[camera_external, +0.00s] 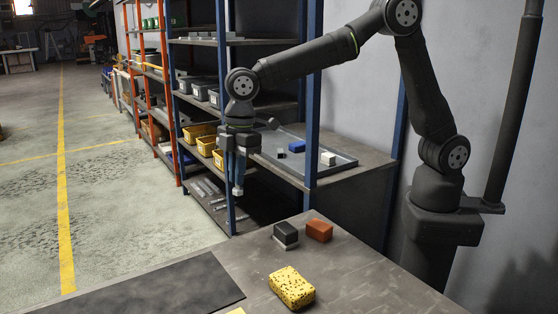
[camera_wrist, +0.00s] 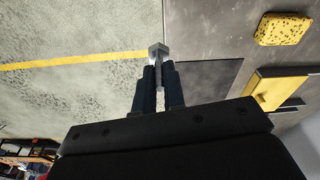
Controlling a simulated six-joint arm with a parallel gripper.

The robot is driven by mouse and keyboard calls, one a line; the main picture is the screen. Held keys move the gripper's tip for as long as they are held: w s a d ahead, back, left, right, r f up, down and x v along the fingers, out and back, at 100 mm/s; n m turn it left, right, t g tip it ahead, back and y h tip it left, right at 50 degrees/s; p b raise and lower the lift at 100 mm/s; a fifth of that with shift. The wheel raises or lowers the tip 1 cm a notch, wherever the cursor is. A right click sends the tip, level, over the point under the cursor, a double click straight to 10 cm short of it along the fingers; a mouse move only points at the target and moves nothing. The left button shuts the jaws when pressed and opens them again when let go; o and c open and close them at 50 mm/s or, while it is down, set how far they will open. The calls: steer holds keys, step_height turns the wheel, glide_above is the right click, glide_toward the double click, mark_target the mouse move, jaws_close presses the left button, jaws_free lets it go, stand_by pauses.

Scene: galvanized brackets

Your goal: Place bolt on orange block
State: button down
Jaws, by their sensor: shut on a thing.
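My gripper (camera_external: 237,178) hangs in the air, pointing down, to the left of the workbench and in front of the shelving. It is shut on a small silver-grey bolt (camera_external: 238,191), whose head sticks out below the fingertips. In the wrist view, the bolt (camera_wrist: 158,50) shows between and beyond the dark fingers of the gripper (camera_wrist: 158,80); part of its shaft is hidden. The orange block (camera_external: 319,231) sits on the bench to the right of and lower than the gripper in the external view, with nothing on top. It cannot be made out in the wrist view.
A black-and-grey block (camera_external: 286,236) stands just left of the orange block. A yellow speckled sponge (camera_external: 292,288) lies nearer, and a dark mat (camera_external: 175,292) covers the bench's left part. A shelf tray (camera_external: 338,160) holds small blocks. Blue shelf posts (camera_external: 313,100) stand behind.

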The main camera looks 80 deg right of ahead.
steer(key=s+d+r+n, duration=0.1)
steer(key=s+d+r, duration=0.1)
steer(key=s+d, duration=0.65)
steer(key=s+d+r, duration=0.2)
steer(key=s+d, duration=0.3)
steer(key=s, duration=0.6)
glide_above(319, 224)
steer(key=shift+f, duration=5.7)
steer(key=c, duration=1.9)
jaws_free()
steer(key=shift+f, duration=0.15)
steer(key=o, duration=0.4)
